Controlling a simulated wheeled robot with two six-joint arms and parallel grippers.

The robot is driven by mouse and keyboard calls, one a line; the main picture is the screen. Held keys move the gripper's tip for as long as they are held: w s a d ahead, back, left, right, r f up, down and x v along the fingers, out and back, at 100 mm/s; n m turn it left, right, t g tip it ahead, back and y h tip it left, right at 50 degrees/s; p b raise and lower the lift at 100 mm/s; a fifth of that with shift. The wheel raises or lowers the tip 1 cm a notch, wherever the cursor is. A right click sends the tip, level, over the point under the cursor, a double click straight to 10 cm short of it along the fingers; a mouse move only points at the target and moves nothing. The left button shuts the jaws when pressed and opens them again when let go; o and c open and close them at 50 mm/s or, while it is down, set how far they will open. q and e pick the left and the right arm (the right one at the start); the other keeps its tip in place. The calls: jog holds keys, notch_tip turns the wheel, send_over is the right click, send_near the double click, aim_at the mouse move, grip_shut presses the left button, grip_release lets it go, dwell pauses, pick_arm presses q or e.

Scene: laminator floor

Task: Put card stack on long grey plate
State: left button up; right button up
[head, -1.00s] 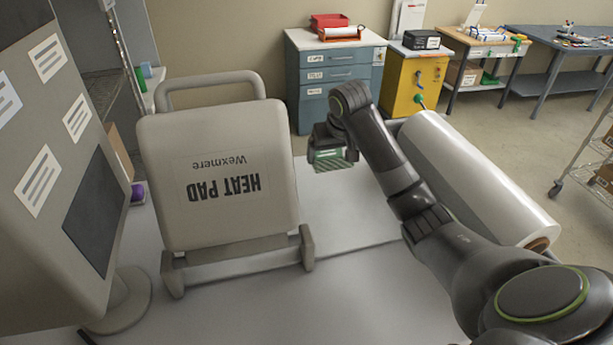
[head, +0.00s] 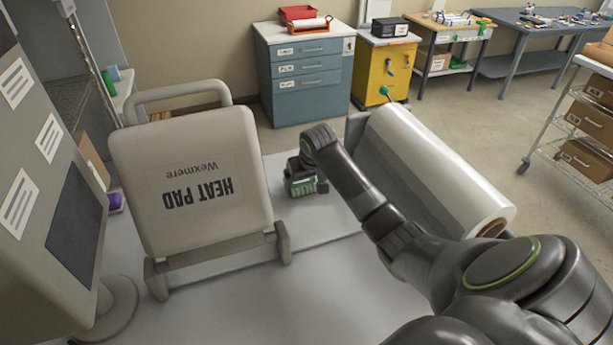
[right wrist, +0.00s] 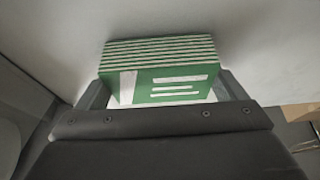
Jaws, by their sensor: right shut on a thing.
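The card stack (right wrist: 160,72) is a block of green and white layered cards with a white band and white lines on its face. My right gripper (right wrist: 165,95) is shut on it, one finger on each side, in the right wrist view. In the head view the card stack (head: 304,187) shows as a small green patch at my right gripper (head: 306,178), just right of the heat pad. Pale grey surface lies around and behind the stack; I cannot tell whether they touch. The long grey plate (head: 325,205) seems to be this pale flat surface. My left gripper is not in view.
The upright heat pad (head: 190,180) stands left of my right gripper on the light table (head: 240,310). A large film roll (head: 435,175) lies to the right, close to my right arm. A grey machine (head: 50,190) stands at the left edge.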

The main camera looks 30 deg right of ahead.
jog(key=shift+f, duration=0.15)
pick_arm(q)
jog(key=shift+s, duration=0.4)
pick_arm(e)
jog(key=o, duration=0.8)
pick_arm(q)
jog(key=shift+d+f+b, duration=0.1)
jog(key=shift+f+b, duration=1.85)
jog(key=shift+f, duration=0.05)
pick_arm(e)
jog(key=v, duration=1.2)
jog(key=shift+r, duration=0.2)
jog(key=shift+d, duration=0.1)
